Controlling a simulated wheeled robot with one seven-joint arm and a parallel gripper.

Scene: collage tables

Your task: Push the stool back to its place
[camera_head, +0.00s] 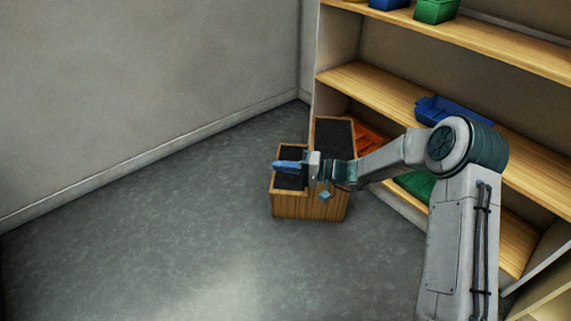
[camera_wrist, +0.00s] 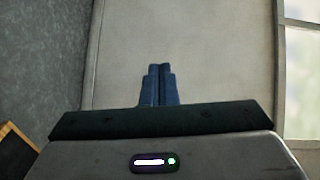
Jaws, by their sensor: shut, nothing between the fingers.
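The stool (camera_head: 309,206) is a wooden two-step piece with dark tops. It stands on the grey floor close to the shelf, its lower step on the left and its higher step (camera_head: 334,134) on the right. My gripper (camera_head: 278,166) is shut and empty, its blue fingers pointing left over the lower step. From the head view I cannot tell whether it touches the stool. In the wrist view the closed fingers (camera_wrist: 160,84) point at a plain wall. A wooden edge with a dark surface, likely part of the stool, shows at the lower left (camera_wrist: 15,150).
A wooden shelf (camera_head: 390,90) with blue, green and orange bins stands at the right. A blue bin (camera_head: 455,112) sits on its middle board. A bare wall (camera_head: 150,80) runs along the back left. The floor (camera_head: 150,240) to the left and front is clear.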

